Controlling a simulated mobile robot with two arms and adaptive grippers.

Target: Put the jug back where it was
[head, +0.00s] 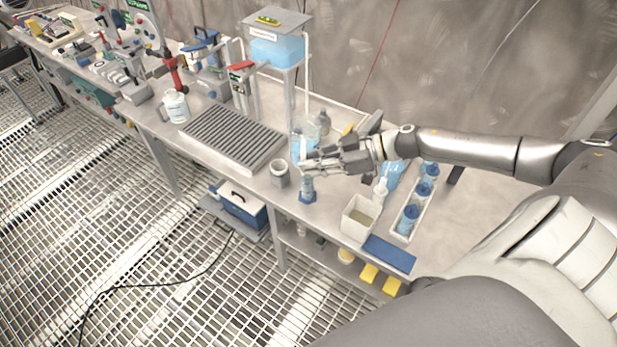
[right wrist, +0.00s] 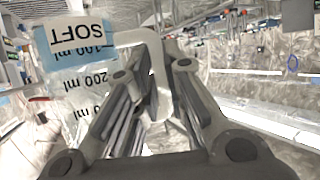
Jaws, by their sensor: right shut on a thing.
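The jug (head: 303,147) is a clear measuring jug with bluish contents, over the bench to the right of the ribbed drain tray. In the right wrist view the jug (right wrist: 85,75) shows ml marks and a blue SOFT label, upside down in the picture. My right gripper (head: 325,161) reaches in from the right and partly hides the jug. In the right wrist view its fingers (right wrist: 150,100) are shut around the jug's white handle (right wrist: 155,65). I cannot tell whether the jug's base touches the bench. My left gripper is not in view.
The ribbed drain tray (head: 228,131) lies left of the jug. A grey cup (head: 280,173) and a small blue-based item (head: 307,190) stand in front. A cream box (head: 358,219) and a white rack with blue-topped items (head: 401,236) stand right. A raised water tank (head: 277,46) stands behind.

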